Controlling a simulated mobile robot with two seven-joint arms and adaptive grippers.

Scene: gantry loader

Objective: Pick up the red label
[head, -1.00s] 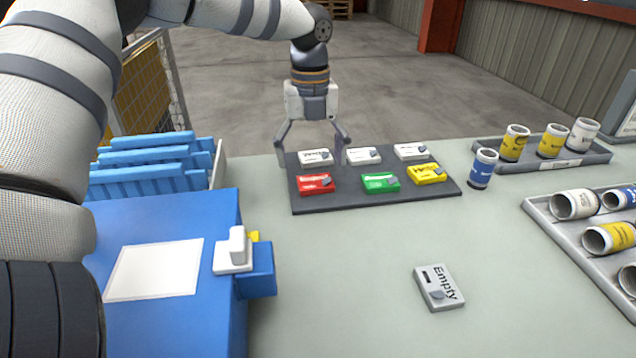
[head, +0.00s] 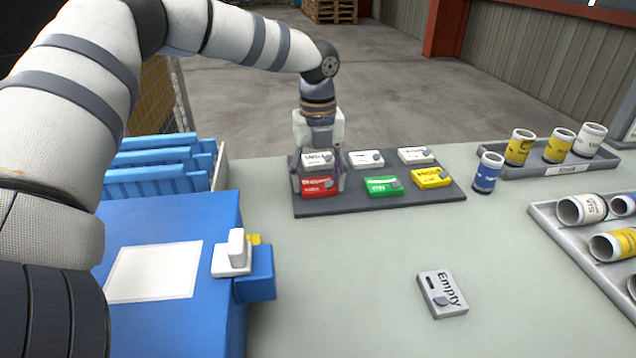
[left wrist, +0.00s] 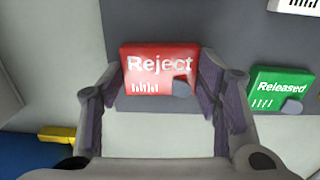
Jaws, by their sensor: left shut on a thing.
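The red label (head: 321,189), marked "Reject", is at the front left of the dark board (head: 362,204). In the left wrist view the red label (left wrist: 150,66) shows between the two fingers, its text upright. My left gripper (head: 322,184) is shut on the red label, one finger at each side; its fingertips (left wrist: 163,98) show large in the left wrist view. I cannot tell whether the label is clear of the board. A white label (head: 317,160) is right behind it. My right gripper is not in view.
A green label (head: 380,187), a yellow label (head: 430,178) and two more white labels (head: 366,159) lie on the board. A grey "Empty" label (head: 444,295) lies on the open table. A blue can (head: 487,174) stands right of the board. A blue box (head: 215,215) is at left.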

